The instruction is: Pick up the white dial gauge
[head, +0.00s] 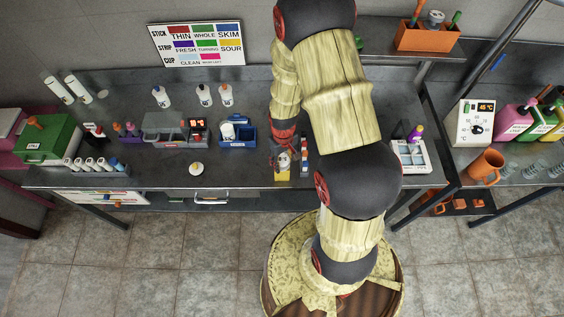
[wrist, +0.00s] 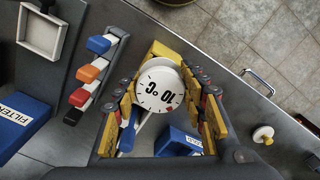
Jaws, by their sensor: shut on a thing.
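The white dial gauge (wrist: 158,90) is a round white face with black ticks and "10 °C" upside down in the wrist view. My gripper (wrist: 163,98) is shut on it, with yellow and black fingers on its left and right sides. A yellow block (wrist: 165,51) shows just beyond the gauge. In the head view my gripper (head: 283,155) is over the bench, left of my arm, above a yellow box (head: 282,177). The gauge is hard to make out there. I cannot tell whether its underside touches anything.
A rack with blue, orange and black pieces (wrist: 91,78) stands close left of my gripper. Blue filter boxes (wrist: 22,124) lie nearby. A white knobbed piece (head: 196,168) sits alone on the bench. The bench's front edge is near; bench to the left has free room.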

